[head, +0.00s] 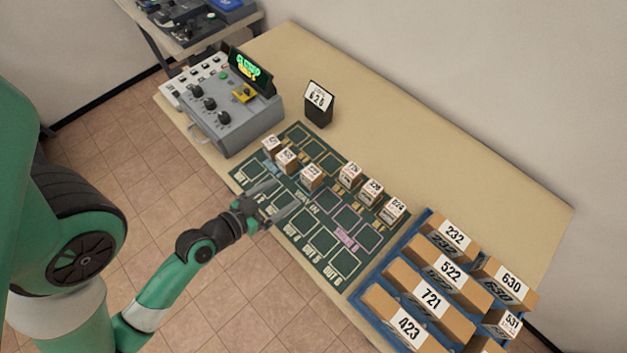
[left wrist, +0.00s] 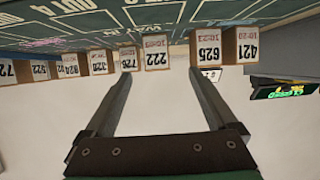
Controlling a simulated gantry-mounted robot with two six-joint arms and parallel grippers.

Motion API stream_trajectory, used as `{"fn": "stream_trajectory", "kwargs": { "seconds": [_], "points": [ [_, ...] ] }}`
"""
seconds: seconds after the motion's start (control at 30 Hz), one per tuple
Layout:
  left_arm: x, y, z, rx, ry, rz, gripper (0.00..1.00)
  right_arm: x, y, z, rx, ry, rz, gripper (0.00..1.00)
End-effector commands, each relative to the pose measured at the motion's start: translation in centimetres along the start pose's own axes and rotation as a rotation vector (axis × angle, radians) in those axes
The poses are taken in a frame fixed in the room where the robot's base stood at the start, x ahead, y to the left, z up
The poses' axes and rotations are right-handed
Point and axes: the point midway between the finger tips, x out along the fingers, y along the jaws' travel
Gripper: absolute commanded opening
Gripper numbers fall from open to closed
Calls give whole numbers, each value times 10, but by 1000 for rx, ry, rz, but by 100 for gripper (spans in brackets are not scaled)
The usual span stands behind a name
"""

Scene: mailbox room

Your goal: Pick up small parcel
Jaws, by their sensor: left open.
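Several small box parcels with white number labels stand in a row on a dark green sorting mat (head: 297,232). The parcel labelled 222 (head: 311,177) is the one closest to my left gripper (head: 279,199), which is open and empty over the mat, apart from the parcels. In the left wrist view, seen upside down, parcel 222 (left wrist: 155,52) shows between the two spread fingers. Parcel 726 (left wrist: 128,60) stands beside it, and parcels 625 (left wrist: 208,46) and 421 (left wrist: 246,45) stand to its right. My right gripper is not in view.
A grey control console (head: 232,110) with a lit green display (head: 251,68) stands at the table's left end. A small dark stand with a number card (head: 319,97) is behind the mat. A blue rack (head: 384,283) of larger numbered boxes sits at the right. The back of the table is clear.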

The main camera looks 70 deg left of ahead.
Motion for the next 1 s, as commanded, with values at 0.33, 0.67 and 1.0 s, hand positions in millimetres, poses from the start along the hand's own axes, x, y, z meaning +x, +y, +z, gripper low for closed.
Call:
{"fn": "stream_trajectory", "kwargs": {
  "seconds": [0.33, 0.67, 1.0],
  "points": [
    [44, 1, -3, 4, 5, 3, 91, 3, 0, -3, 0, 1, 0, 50],
    [69, 2, -2, 2, 2, 2, 91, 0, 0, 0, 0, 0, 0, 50],
    [116, 7, -5, 2, 3, 1, 91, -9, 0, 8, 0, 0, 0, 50]
  ]
}}
